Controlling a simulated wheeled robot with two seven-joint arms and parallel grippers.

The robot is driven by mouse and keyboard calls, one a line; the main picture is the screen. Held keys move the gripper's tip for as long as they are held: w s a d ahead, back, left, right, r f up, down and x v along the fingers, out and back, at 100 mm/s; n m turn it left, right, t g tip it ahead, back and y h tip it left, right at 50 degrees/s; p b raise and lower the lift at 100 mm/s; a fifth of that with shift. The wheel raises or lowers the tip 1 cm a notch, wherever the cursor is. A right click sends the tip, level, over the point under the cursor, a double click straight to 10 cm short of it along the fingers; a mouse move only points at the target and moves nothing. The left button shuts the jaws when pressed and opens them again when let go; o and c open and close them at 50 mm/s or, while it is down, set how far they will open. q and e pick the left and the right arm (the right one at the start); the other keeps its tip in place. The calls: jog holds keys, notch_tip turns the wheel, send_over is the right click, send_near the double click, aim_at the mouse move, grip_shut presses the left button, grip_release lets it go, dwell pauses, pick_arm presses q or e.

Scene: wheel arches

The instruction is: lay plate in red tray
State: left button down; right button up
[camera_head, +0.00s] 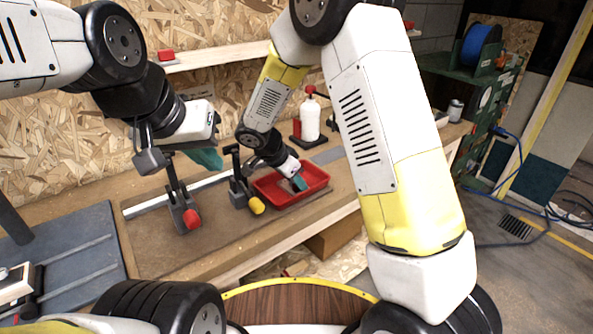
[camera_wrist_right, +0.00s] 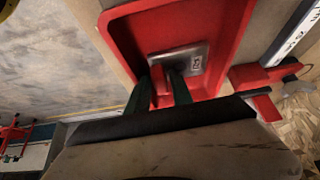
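The red tray (camera_head: 318,177) lies on the bench. It fills the upper part of the right wrist view (camera_wrist_right: 119,29). The plate (camera_wrist_right: 188,57), a small grey metal piece with a label, is inside the tray. My right gripper (camera_head: 299,184) reaches down into the tray. In the right wrist view its two green fingers (camera_wrist_right: 160,82) stand apart at the plate's near edge, with red showing between them. Their contact with the plate is unclear. My left gripper (camera_head: 208,158) hangs above the bench at the left, away from the tray; its finger gap is hidden.
A clamp with a red tip (camera_head: 184,205) and one with a yellow tip (camera_head: 244,190) stand left of the tray. A white bottle (camera_head: 310,120) stands behind it. A dark slotted plate (camera_head: 75,250) is at the left. The bench's front edge is close to the tray.

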jog(key=v, duration=1.2)
jog(key=s+d+r+n+t+y, duration=0.1)
jog(key=s+d+r+n+y, duration=0.2)
jog(key=s+d, duration=0.6)
jog(key=s+d+r+n+t+y, duration=0.1)
jog(key=s+d+r+n+y, duration=0.2)
jog(key=s+d+r+n, duration=0.4)
jog(key=shift+s+d+r+n+y, duration=0.4)
jog(key=shift+s+d+r, duration=0.85)
jog(key=shift+s, duration=0.7)
jog(key=shift+a+r, duration=0.15)
